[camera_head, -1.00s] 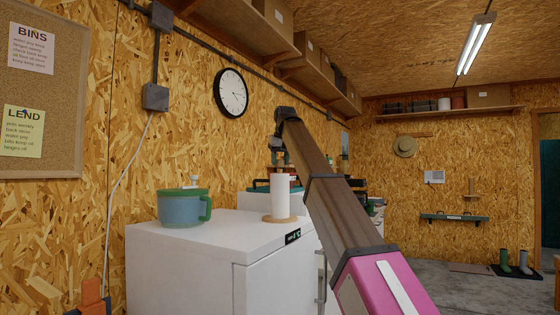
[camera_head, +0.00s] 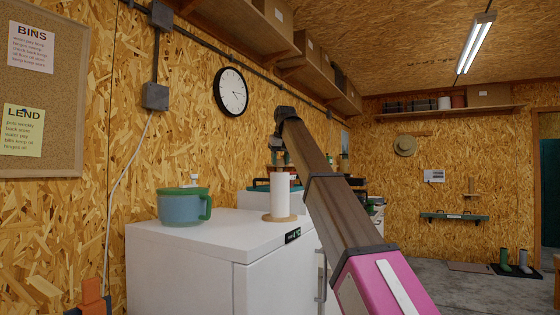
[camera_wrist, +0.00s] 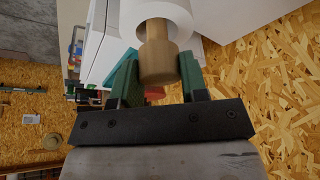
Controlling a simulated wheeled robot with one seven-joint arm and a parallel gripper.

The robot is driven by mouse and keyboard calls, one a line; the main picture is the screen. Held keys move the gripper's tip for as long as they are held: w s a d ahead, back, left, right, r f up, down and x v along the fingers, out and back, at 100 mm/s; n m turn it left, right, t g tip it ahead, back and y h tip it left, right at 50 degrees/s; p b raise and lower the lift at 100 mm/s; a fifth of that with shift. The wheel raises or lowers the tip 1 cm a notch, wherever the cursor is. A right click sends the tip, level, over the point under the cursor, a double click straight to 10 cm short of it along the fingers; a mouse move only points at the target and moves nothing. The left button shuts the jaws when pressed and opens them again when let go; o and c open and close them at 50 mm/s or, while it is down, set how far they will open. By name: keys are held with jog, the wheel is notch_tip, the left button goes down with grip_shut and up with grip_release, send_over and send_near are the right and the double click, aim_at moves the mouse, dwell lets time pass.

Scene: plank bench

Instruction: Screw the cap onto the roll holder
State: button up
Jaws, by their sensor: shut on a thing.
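The roll holder shows in the head view as a round wooden base (camera_head: 280,219) on the white cabinet, with a white paper roll (camera_head: 280,196) upright on it. In the wrist view its narrower wooden post (camera_wrist: 156,29) comes out of the white roll (camera_wrist: 165,10). The wooden cap (camera_wrist: 159,64) sits at the end of that post, in line with it; whether its thread is engaged I cannot tell. My gripper (camera_wrist: 158,56) is shut on the cap, with a green finger on each side. In the head view my gripper (camera_head: 283,158) is just above the roll, and the cap is hard to make out.
A blue pot with a green handle (camera_head: 183,209) stands left of the roll on the white cabinet (camera_head: 190,250). A teal-edged box (camera_head: 262,187) stands behind the roll. The osb wall is close on the left. The cabinet top between pot and roll is clear.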

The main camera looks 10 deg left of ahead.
jog(key=shift+m+h, duration=0.6)
jog(key=shift+m, duration=0.9)
jog(key=shift+a+m+h, duration=0.1)
jog(key=shift+m+h, duration=0.3)
jog(key=shift+m, duration=0.8)
jog(key=shift+m+h, duration=0.7)
jog(key=shift+m, duration=0.9)
jog(key=m+h, duration=0.1)
jog(key=m, duration=0.2)
jog(key=shift+a, duration=0.1)
jog(key=shift+f, duration=0.1)
